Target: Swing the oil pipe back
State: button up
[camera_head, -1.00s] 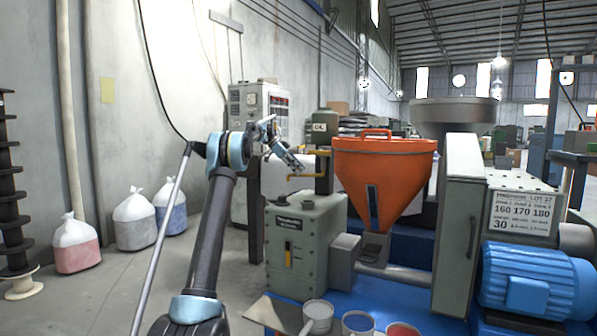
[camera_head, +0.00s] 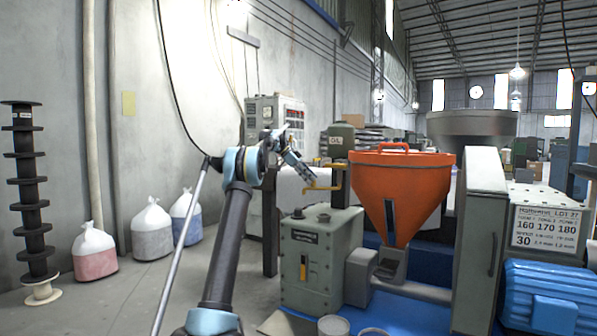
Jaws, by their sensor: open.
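The oil pipe (camera_head: 323,188) is a thin brass-yellow pipe. It reaches left from the dark post under a green canister (camera_head: 341,141) with a white label, above the grey-green machine box (camera_head: 318,262). My gripper (camera_head: 304,173) is at the end of my raised arm, just left of and slightly above the pipe's free end. It is open and looks empty. It is small in the picture, so I cannot tell whether it touches the pipe.
An orange hopper (camera_head: 400,190) stands close right of the pipe. A grey control cabinet (camera_head: 277,115) is behind my gripper. A blue motor (camera_head: 548,297) is at lower right. Sacks (camera_head: 152,230) and a black spool stack (camera_head: 30,190) stand at left, with clear floor between.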

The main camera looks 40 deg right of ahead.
jog(key=v, duration=0.9)
jog(key=shift+w+r, duration=0.2)
jog(key=shift+w, duration=0.15)
dwell(0.3)
